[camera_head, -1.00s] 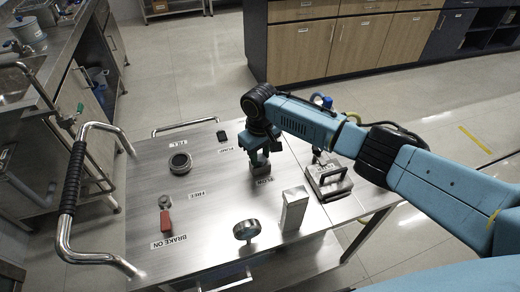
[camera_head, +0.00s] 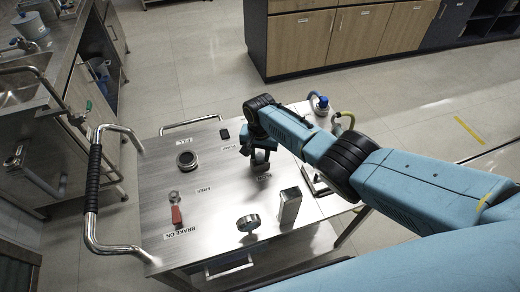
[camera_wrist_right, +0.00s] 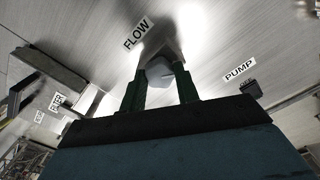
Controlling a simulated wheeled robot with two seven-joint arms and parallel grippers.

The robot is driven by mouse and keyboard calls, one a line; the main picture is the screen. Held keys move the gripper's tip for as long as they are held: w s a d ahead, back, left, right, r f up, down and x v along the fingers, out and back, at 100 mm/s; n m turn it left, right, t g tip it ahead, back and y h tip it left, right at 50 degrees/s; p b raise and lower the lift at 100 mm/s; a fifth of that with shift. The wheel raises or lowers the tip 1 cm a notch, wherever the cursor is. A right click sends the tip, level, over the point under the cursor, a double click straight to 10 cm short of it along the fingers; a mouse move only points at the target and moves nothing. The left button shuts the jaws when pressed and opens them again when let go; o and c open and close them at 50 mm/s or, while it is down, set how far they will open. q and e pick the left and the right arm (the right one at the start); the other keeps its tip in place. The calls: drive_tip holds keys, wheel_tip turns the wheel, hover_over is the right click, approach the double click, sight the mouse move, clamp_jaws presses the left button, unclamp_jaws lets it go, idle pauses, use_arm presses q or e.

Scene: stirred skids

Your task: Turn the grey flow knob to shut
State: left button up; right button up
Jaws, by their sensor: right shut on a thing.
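The grey flow knob (camera_wrist_right: 160,68) sits on the steel cart top beside the FLOW label (camera_wrist_right: 136,33). In the right wrist view, my right gripper (camera_wrist_right: 161,82) has its two green-dark fingers on either side of the knob and is shut on it. In the head view, my right gripper (camera_head: 261,163) points down at the cart top just behind the FLOW label, and it hides most of the knob. The knob's pointing direction cannot be read. My left gripper is not in view.
A handle rail (camera_head: 92,190) is at left. Cabinets stand behind.

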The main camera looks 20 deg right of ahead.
drive_tip(key=m+p, duration=0.1)
drive_tip(key=m, duration=0.4)
drive_tip(key=shift+m, duration=0.3)
drive_tip(key=m, duration=0.6)
drive_tip(key=shift+w+p, duration=0.1)
drive_tip(key=shift+p, duration=0.3)
drive_tip(key=shift+m, duration=0.3)
drive_tip(key=o, duration=1)
wheel_tip(320, 180, up, 6)
drive_tip(key=p, duration=0.4)
drive_tip(key=shift+f, duration=0.15)
drive_tip(key=shift+r+p, duration=1.45)
drive_tip(key=shift+r, duration=2.45)
